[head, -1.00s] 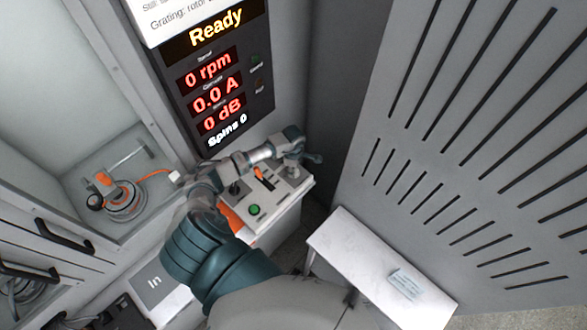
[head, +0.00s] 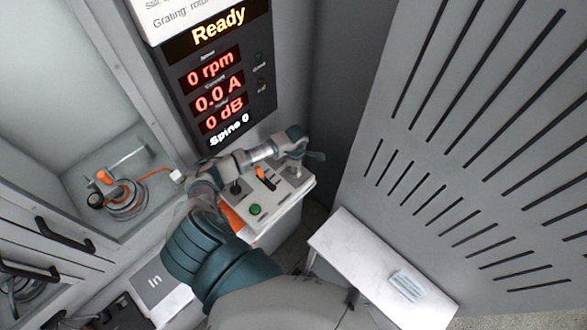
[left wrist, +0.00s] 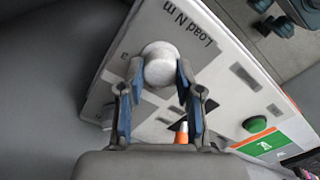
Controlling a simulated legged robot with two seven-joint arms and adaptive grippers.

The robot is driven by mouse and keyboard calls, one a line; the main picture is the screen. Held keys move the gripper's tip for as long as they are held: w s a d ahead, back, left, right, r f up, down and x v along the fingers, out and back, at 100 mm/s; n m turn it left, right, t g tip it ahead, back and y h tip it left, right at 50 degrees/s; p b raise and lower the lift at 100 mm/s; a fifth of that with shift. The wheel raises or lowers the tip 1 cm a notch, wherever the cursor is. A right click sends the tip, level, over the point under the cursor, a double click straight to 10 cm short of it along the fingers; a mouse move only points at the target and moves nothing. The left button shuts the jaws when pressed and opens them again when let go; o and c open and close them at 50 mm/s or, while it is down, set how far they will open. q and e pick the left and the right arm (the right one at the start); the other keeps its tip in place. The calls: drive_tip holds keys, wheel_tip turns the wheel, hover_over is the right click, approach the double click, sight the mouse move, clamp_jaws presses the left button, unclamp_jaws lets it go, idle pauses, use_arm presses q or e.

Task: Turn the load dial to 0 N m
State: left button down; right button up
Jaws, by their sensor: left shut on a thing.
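The load dial (left wrist: 160,64) is a round pale-grey knob on the control box, beside the printed words "Load N m" in the left wrist view. My left gripper (left wrist: 158,76) is shut on it, with a blue-padded finger on each side. In the head view the same gripper (head: 297,163) reaches down at the far right end of the control box (head: 281,197) and mostly hides the dial there. I cannot read which value the dial points to. My right gripper is not in view.
The box also carries a green button (head: 255,210), an orange lever (head: 264,178) and a black knob (head: 236,187). The display (head: 215,78) reads Ready, 0 rpm, 0.0 A and 0 dB. A white bench (head: 372,268) and slotted grey panel (head: 480,150) stand to the right.

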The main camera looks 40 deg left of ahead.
use_arm(q)
drive_tip(key=n, duration=0.3)
drive_tip(key=shift+w+d+r+n, duration=0.2)
drive_tip(key=shift+w+d+n, duration=0.1)
drive_tip(key=shift+n, duration=0.1)
drive_tip(key=shift+a+n+b, duration=0.1)
drive_tip(key=shift+n+b, duration=0.2)
drive_tip(key=shift+n, duration=1.1)
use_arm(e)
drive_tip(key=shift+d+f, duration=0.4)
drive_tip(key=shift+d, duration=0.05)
use_arm(q)
drive_tip(key=shift+r, duration=0.1)
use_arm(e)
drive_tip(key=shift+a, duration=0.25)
use_arm(q)
drive_tip(key=c, duration=0.8)
unclamp_jaws()
drive_tip(key=shift+o, duration=0.2)
drive_tip(key=shift+s+f, duration=0.1)
drive_tip(key=shift+f, duration=0.1)
drive_tip(key=shift+a, duration=0.1)
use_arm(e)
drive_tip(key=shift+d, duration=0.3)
